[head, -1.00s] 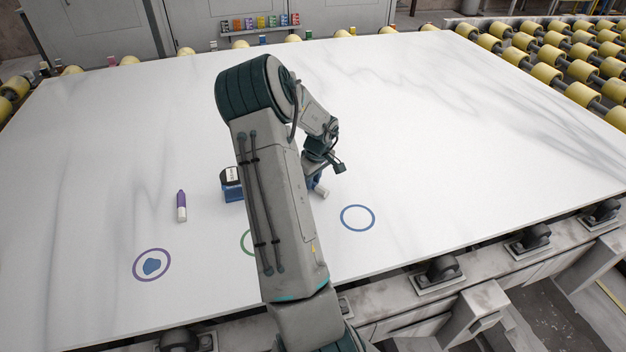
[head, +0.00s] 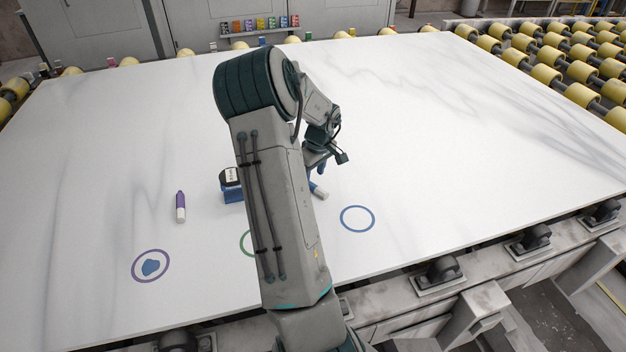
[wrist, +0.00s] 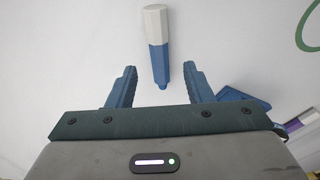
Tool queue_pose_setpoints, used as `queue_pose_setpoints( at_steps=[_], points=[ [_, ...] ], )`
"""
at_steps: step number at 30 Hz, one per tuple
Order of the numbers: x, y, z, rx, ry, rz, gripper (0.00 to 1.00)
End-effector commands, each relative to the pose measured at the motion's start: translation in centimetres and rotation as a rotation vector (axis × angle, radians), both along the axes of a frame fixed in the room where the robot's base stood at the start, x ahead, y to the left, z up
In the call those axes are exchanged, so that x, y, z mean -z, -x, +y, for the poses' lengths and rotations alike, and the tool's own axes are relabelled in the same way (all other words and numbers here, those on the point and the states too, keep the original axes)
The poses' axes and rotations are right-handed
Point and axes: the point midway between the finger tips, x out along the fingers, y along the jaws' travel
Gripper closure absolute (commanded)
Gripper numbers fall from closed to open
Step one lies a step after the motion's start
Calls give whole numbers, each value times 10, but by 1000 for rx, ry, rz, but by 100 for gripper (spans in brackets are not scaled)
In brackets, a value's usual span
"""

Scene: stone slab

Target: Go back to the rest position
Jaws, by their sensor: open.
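My gripper (head: 315,166) is just right of my forearm in the head view, above the slab and partly hidden. The wrist view shows its two fingers (wrist: 160,76) apart with nothing gripped. A blue marker with a white end (wrist: 157,45) lies on the slab, beyond and between the fingertips. The white end of this marker (head: 319,193) also shows in the head view, below the gripper. The marble slab (head: 450,130) is pale with grey veins.
A purple-and-white marker (head: 181,206) and a blue block with a dark-and-white top (head: 231,187) are left of my arm. A purple ring (head: 135,268) surrounds a blue patch. A blue ring (head: 357,206) is empty. My arm partly hides a green ring (head: 244,242). The slab's right side is clear.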

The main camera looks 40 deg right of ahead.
Motion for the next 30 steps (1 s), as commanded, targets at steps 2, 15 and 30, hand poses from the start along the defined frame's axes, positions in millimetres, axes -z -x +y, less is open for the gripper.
queue_pose_setpoints(
  at_steps=[2, 15, 30],
  points=[
    [-20, 2, -1, 0, 4, -5, 54],
    [-94, 14, -1, 0, 1, -1, 54],
    [-108, 11, 20, 4, -15, -13, 54]
  ],
)
